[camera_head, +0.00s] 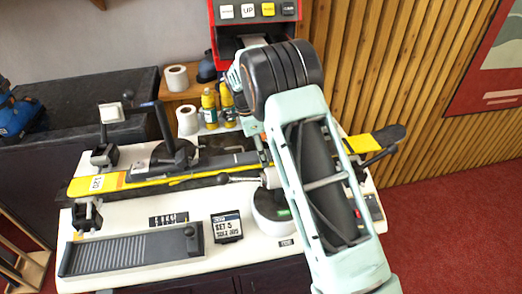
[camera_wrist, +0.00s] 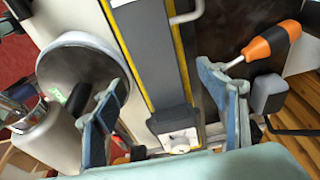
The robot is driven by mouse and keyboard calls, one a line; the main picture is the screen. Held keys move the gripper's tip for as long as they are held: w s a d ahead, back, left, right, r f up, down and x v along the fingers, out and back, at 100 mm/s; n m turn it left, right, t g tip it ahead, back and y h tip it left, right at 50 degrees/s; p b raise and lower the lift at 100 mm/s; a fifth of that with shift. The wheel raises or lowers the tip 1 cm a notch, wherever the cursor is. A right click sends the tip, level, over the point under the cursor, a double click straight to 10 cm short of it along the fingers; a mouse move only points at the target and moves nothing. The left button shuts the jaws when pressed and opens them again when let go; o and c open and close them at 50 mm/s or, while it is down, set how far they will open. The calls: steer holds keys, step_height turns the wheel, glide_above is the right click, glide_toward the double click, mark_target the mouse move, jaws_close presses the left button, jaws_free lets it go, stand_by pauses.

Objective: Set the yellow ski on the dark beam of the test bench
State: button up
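The yellow ski (camera_head: 130,183) lies lengthwise across the test bench (camera_head: 150,220), its dark tip at the right. In the wrist view the ski (camera_wrist: 127,58) shows as a dark grey strip with yellow edges, running between my fingers. My gripper (camera_wrist: 163,78) is open, one finger on each side of the ski, with visible gaps. In the head view my arm hides the gripper and the ski's middle. I cannot pick out the dark beam clearly or tell whether the ski touches it.
Black clamps (camera_head: 105,156) stand at the bench's left end. A ribbed grey tray (camera_head: 130,250) and a label block (camera_head: 227,226) sit in front. Yellow bottles (camera_head: 209,108) and white rolls (camera_head: 187,120) stand behind. An orange-and-black screwdriver (camera_wrist: 268,44) lies beside my right-hand finger.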

mark_target(254, 156)
steer(key=shift+r, duration=0.1)
steer(key=shift+r+p, duration=0.3)
steer(key=shift+p, duration=0.05)
steer(key=w+v, duration=0.1)
steer(key=v, duration=1.1)
steer(key=shift+s+r+b, duration=0.2)
steer(key=shift+s+b, duration=0.15)
steer(key=shift+s, duration=0.1)
